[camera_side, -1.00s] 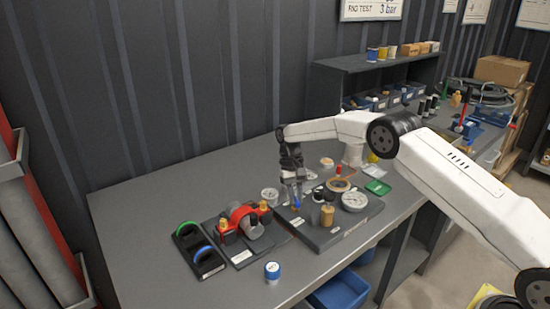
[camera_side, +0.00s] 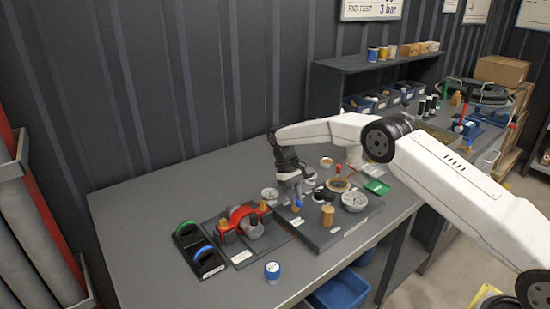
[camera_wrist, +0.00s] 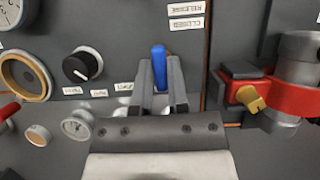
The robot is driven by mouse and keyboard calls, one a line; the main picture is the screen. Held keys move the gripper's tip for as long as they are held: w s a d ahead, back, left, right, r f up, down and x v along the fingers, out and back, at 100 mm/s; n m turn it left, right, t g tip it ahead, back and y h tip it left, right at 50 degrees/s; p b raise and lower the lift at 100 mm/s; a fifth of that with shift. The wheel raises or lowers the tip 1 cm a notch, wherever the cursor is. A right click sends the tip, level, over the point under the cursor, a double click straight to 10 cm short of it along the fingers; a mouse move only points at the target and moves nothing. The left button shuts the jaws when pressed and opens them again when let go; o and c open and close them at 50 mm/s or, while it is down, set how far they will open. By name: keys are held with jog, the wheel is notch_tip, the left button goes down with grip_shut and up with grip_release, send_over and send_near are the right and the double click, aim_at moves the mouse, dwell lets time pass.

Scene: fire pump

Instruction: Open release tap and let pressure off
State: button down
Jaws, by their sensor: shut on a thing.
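The release tap shows as a blue lever (camera_wrist: 158,62) in the wrist view, below the labels RELEASE (camera_wrist: 187,8) and CLOSED (camera_wrist: 187,23). My gripper (camera_wrist: 160,68) has one finger on each side of the lever and is shut on it. The lever's tip stands out past the fingers; its base is hidden. In the side view my gripper (camera_side: 297,200) is low over the dark panel (camera_side: 335,235), and a bit of the blue lever (camera_side: 298,208) shows at the fingertips.
A black knob (camera_wrist: 82,66) and a small gauge (camera_wrist: 76,124) lie left of the lever in the wrist view. A red clamp with a brass fitting (camera_wrist: 252,97) stands close on the right. A blue-and-white tub (camera_side: 272,271) sits near the bench's front edge.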

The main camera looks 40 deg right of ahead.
jog(key=c, duration=0.6)
grip_release()
jog(key=shift+v, duration=3.9)
jog(key=shift+r, duration=0.2)
jog(key=s+t, duration=0.2)
jog(key=s, duration=0.8)
jog(key=s+a+t, duration=0.1)
jog(key=s+t, duration=0.1)
jog(key=s, duration=0.8)
jog(key=s+a+t, duration=0.1)
jog(key=s+t, duration=0.2)
jog(key=s, duration=0.7)
jog(key=shift+s+a+f, duration=0.1)
jog(key=shift+s+a, duration=0.15)
jog(key=shift+s, duration=0.15)
